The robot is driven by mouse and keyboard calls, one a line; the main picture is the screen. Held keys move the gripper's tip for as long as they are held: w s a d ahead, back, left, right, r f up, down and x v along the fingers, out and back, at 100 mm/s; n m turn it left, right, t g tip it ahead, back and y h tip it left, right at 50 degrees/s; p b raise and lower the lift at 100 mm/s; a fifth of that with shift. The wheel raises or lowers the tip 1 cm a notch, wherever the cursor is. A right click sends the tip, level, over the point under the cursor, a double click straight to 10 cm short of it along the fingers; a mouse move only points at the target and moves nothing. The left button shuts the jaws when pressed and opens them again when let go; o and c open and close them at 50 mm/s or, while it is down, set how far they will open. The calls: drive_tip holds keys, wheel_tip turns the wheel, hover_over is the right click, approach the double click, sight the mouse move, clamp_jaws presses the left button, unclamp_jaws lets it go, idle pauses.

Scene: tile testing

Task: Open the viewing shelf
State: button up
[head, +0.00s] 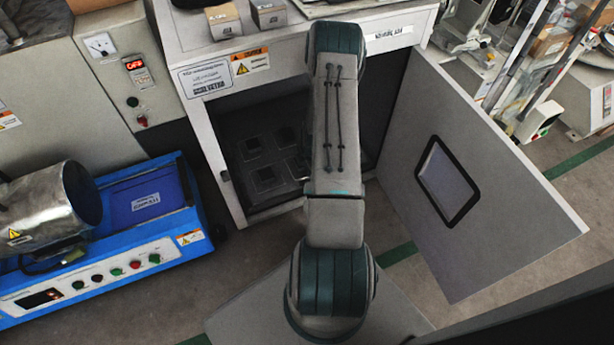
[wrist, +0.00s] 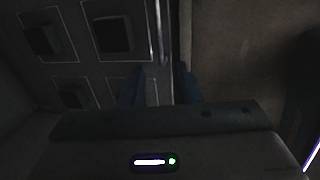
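The cabinet's grey door with a small dark window (head: 446,182) stands swung wide open to the right. Inside the cabinet (head: 212,150), a dark shelf (head: 276,158) bears several dark square pieces in marked squares. My arm reaches down into the opening, and its own links hide my gripper in the head view. In the wrist view my gripper (wrist: 158,84) has its two fingers apart, one on each side of a thin pale bar or edge (wrist: 158,30) along the shelf (wrist: 76,62). I cannot tell whether the fingers touch it. The wrist view is very dark.
A blue machine (head: 150,205) with a metal cylinder (head: 45,208) stands left of the cabinet. Boxes (head: 224,20) sit on the cabinet top. The open door bounds the space on the right. Grey floor shows between the blue machine and the cabinet front.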

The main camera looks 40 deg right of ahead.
drive_tip(key=f, duration=0.2)
drive_tip(key=f+b, duration=0.1)
drive_tip(key=f, duration=0.1)
drive_tip(key=w+f+b, duration=0.1)
drive_tip(key=f, duration=0.1)
drive_tip(key=shift+w+d+f, duration=0.1)
drive_tip(key=shift+d+f, duration=0.1)
clamp_jaws()
